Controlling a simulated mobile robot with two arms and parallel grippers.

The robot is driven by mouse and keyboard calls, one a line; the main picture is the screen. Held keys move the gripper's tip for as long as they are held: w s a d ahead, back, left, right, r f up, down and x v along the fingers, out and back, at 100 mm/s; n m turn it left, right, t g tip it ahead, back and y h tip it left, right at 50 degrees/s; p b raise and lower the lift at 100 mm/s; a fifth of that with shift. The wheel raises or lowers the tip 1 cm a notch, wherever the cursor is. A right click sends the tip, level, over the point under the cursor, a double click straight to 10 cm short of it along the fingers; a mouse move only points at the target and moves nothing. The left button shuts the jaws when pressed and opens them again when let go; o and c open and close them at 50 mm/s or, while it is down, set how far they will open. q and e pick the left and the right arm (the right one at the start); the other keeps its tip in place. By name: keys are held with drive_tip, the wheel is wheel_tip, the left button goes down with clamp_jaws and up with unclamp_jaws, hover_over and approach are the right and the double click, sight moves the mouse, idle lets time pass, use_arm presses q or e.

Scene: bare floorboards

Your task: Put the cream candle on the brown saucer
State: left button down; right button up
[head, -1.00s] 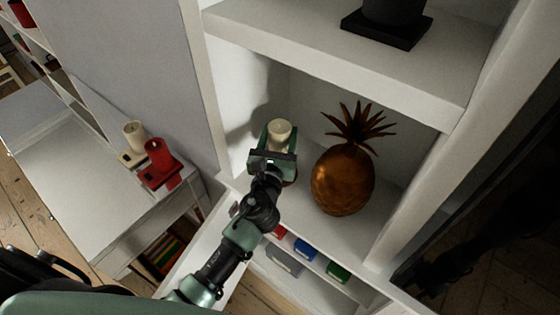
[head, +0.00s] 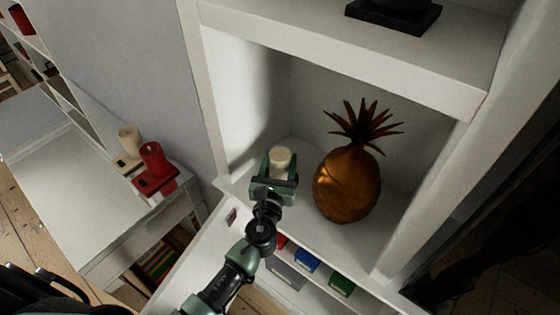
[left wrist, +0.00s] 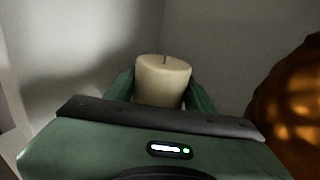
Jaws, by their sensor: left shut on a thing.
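The cream candle (head: 280,158) is upright in the shelf compartment, left of the copper pineapple. My left gripper (head: 276,173) is shut on it, with a green finger at each side. In the left wrist view the candle (left wrist: 163,82) shows its top and wick between the fingers; its lower part is hidden behind my gripper. I cannot tell whether its base touches the shelf. I cannot make out a brown saucer in any view. My right gripper is not in view.
The copper pineapple (head: 347,185) stands close on the right. The compartment's white walls and upper shelf (head: 350,55) enclose the space. Small coloured boxes (head: 307,261) lie below.

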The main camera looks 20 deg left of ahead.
use_arm(q)
drive_tip(key=c, duration=0.6)
unclamp_jaws()
drive_tip(key=shift+f, duration=0.2)
drive_tip(key=shift+o, duration=0.2)
drive_tip(key=shift+r, duration=0.15)
drive_tip(key=shift+s, duration=0.15)
drive_tip(key=s, duration=0.3)
drive_tip(key=s+d+b, duration=0.1)
drive_tip(key=s, duration=0.3)
drive_tip(key=s+b, duration=0.1)
drive_tip(key=s, duration=0.2)
drive_tip(key=shift+s+d, duration=0.15)
drive_tip(key=shift+s, duration=0.65)
